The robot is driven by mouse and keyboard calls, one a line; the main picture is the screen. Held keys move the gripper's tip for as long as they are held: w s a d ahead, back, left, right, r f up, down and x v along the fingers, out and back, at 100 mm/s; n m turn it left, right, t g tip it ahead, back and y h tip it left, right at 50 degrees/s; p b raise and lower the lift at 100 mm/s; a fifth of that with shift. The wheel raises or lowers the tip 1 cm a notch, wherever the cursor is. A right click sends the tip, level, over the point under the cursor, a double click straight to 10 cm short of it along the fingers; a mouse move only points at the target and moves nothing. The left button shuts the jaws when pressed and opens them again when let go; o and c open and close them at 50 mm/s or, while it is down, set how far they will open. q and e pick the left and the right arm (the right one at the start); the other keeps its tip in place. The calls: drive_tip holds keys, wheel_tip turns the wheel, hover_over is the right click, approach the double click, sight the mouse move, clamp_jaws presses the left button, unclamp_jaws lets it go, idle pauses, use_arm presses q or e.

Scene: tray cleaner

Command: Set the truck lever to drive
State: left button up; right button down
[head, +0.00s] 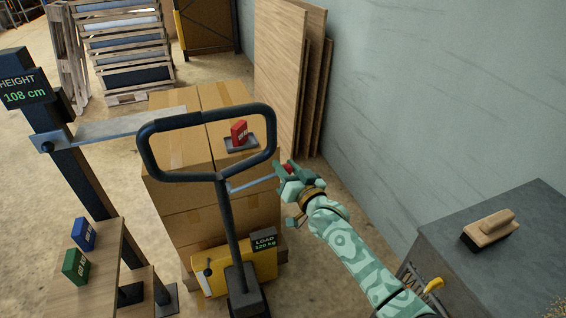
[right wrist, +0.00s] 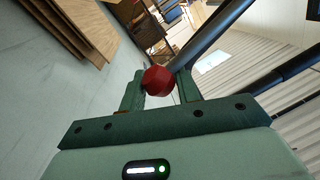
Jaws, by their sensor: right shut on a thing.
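The pallet truck's handle (head: 222,176) is a dark loop on an upright post in the middle of the head view. A thin silver lever (head: 252,184) sticks out to the right from the post, just below the loop. It ends in a red knob (head: 288,168). My right gripper (head: 285,173) is shut on this knob, to the right of the loop. In the right wrist view the red knob (right wrist: 158,80) sits between the two green fingers. Part of the lever behind the knob is hidden there. My left gripper is not in view.
Stacked cartons (head: 180,220) stand behind the handle, with a red block (head: 239,132) on top. A post with a height sign (head: 24,92) reading 108 cm stands left. A load sign (head: 264,241) reads 120 kg. A grey cabinet (head: 520,215) with a brush (head: 490,229) is right.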

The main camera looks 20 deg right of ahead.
drive_tip(key=shift+d+f+m+t+b, duration=0.1)
drive_tip(key=shift+f+m+t+b, duration=0.2)
drive_tip(key=shift+f+m+b, duration=0.95)
drive_tip(key=shift+f+p, duration=0.5)
drive_tip(key=shift+f, duration=0.25)
drive_tip(key=c, duration=1)
unclamp_jaws()
drive_tip(key=shift+c, duration=0.2)
drive_tip(key=shift+r, duration=0.1)
drive_tip(key=p+v, duration=0.2)
drive_tip(key=v, duration=1.4)
drive_tip(key=shift+s+p, duration=0.15)
drive_tip(key=shift+p, duration=0.25)
